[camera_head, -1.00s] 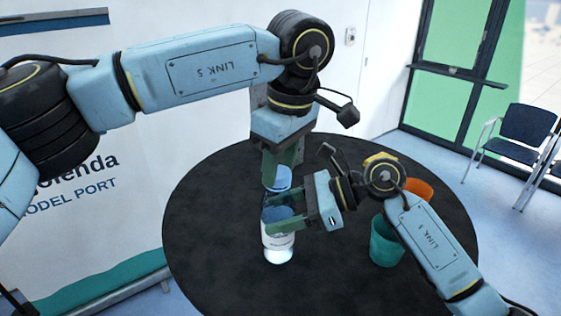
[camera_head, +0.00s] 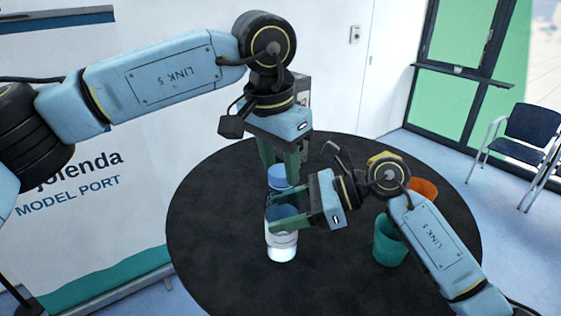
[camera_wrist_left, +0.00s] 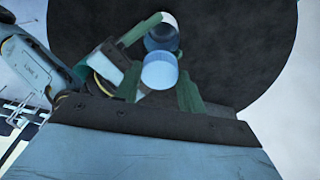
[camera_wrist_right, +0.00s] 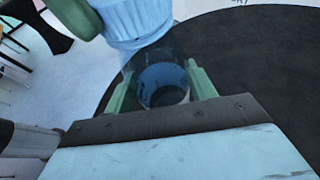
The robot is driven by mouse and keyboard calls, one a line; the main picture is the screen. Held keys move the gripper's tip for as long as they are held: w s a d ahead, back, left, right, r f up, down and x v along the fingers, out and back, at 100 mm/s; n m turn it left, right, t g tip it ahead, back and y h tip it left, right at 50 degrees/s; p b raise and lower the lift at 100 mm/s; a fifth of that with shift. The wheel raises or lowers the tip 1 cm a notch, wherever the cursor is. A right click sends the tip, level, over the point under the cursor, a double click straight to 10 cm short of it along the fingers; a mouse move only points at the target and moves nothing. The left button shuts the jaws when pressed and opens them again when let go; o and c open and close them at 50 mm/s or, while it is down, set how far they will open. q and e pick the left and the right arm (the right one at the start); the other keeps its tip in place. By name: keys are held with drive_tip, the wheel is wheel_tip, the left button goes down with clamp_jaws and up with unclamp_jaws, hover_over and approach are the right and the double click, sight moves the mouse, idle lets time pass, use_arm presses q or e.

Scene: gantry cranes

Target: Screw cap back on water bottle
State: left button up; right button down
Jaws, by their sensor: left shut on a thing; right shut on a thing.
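A clear water bottle (camera_head: 283,246) with a white label stands upright on the round black table. My right gripper (camera_head: 287,212) is shut around its upper body from the right; the bottle (camera_wrist_right: 163,92) also shows between its fingers in the right wrist view. The light blue cap (camera_head: 277,178) is directly over the bottle's top. My left gripper (camera_head: 281,160) points down and is shut on the cap, which shows between its green fingers in the left wrist view (camera_wrist_left: 160,72). Whether the cap sits fully on the threads cannot be told; the neck is hidden.
The table's left side is clear. A banner (camera_head: 85,215) stands at the left and blue chairs (camera_head: 525,128) at the far right.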

idle(0.3)
use_arm(q)
drive_tip(key=o, duration=0.9)
drive_tip(key=shift+r, duration=0.1)
drive_tip(key=shift+r, duration=2.15)
drive_tip(key=shift+c, duration=0.2)
